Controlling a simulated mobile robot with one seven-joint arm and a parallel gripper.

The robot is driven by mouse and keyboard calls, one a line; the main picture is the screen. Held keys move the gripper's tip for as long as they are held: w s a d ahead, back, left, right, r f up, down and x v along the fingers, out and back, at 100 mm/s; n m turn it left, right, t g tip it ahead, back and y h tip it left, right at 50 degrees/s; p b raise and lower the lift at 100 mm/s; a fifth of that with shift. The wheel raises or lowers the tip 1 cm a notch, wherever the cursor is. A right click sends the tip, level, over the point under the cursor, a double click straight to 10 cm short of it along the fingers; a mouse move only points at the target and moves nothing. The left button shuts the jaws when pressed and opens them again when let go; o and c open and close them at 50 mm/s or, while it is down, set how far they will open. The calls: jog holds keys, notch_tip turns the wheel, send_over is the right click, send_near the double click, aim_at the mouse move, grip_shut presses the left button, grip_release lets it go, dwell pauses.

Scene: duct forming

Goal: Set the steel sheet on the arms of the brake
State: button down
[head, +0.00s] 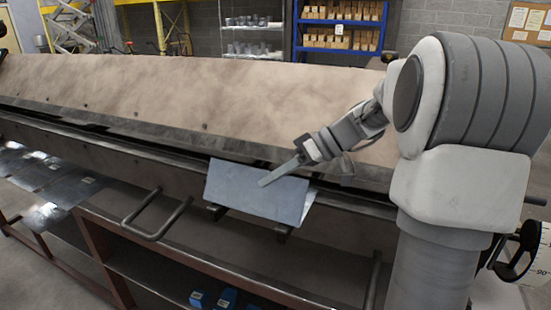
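The steel sheet (245,193) is a blue-grey piece at the front of the brake (180,95). It looks bent, with a paler face showing at its right end. It sits over two short dark arms (215,212) that stick out from the brake, the second arm (282,232) showing below its right part. I cannot tell whether the sheet rests fully on them. My gripper (264,184) reaches in from the right, and its fingers overlap the sheet's upper face in the picture. The fingers are seen edge-on, so contact and opening are unclear.
Bar handles (155,220) stick out from the brake's front. Other flat sheets (50,190) lie on a rack at left. Blue boxes (228,298) sit on a lower shelf. A handwheel with a dial (520,250) is at right. Shelving (340,30) stands behind.

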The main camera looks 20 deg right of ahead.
jog(key=shift+s+a, duration=0.25)
